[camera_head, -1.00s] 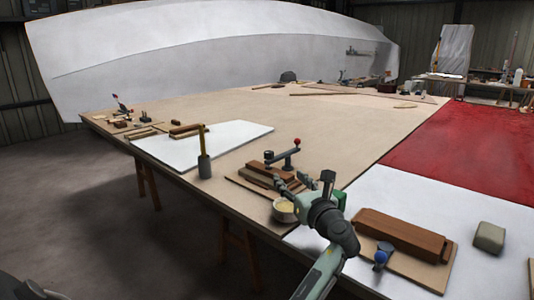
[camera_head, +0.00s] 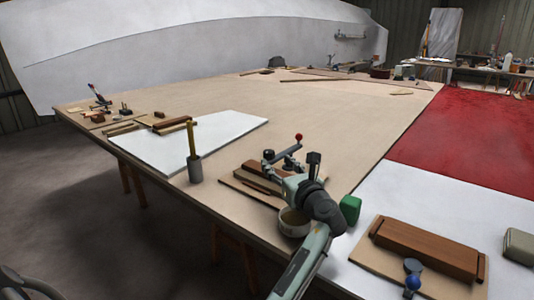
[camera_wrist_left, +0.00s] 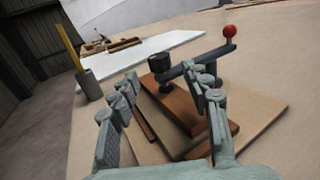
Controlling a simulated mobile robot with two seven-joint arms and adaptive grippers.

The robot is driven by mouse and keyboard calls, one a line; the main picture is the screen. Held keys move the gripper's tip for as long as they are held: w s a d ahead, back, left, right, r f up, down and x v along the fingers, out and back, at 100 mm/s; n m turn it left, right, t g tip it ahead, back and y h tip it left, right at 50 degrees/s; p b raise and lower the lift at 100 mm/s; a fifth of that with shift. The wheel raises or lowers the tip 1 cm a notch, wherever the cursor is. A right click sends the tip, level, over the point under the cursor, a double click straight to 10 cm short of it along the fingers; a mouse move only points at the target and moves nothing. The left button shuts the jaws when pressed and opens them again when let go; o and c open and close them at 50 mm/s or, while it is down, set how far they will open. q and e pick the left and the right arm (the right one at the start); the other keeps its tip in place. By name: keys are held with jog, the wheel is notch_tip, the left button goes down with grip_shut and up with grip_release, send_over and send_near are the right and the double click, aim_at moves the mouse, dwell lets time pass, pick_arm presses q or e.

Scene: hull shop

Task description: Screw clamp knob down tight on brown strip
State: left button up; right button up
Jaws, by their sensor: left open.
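A clamp with a red ball handle (camera_head: 299,136) stands on a board on the table. Its black knob (camera_head: 268,155) shows at the end of the clamp arm, and in the wrist view the knob (camera_wrist_left: 159,64) sits over the brown strip (camera_wrist_left: 177,98). My left gripper (camera_head: 272,175) is at the near side of the clamp. In the wrist view its open fingers (camera_wrist_left: 167,82) are spread, with the strip and knob seen between and beyond them; nothing is held. Whether the knob presses on the strip I cannot tell. My right gripper is out of view.
A bowl (camera_head: 292,224) stands beneath my left wrist. A grey cup with a yellow stick (camera_head: 195,170) stands to the left. The table's middle is clear.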

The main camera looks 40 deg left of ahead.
aim_at(271, 157)
pick_arm(q)
jog(key=x, duration=0.6)
jog(key=shift+w+a, duration=0.1)
jog(key=shift+a, duration=0.2)
grip_shut()
